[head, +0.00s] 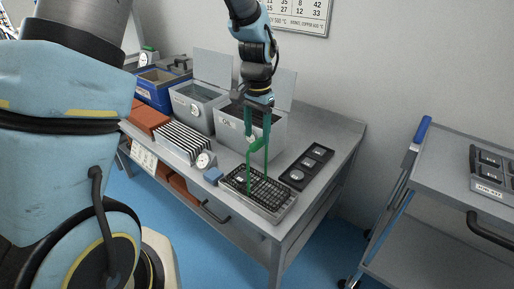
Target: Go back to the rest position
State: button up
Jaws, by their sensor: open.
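My gripper (258,165) has long green fingers that point down. It is open, with a gap between the fingers, and I see nothing held in it. In this view the fingers overlap the black wire-grid tray (272,206) near the front right of the grey table (318,199). I cannot tell whether the fingertips touch the tray or hang just above it. A small light piece lies at the tray's left end, close to the left finger.
Behind my gripper stand grey lidded boxes (192,105) and a blue bin (153,93). A black three-pocket tray (307,165) lies to the right. A grey cart (450,178) stands apart at right.

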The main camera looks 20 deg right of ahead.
jog(key=shift+r, duration=1)
jog(key=s+a+r+n, duration=0.2)
jog(key=a+n, duration=0.3)
jog(key=a, duration=1)
jog(key=s+a+r+n+t, duration=0.1)
jog(key=a+n, duration=0.5)
jog(key=a, duration=0.9)
jog(key=shift+s+r+t, duration=0.3)
jog(key=shift+s+r, duration=0.2)
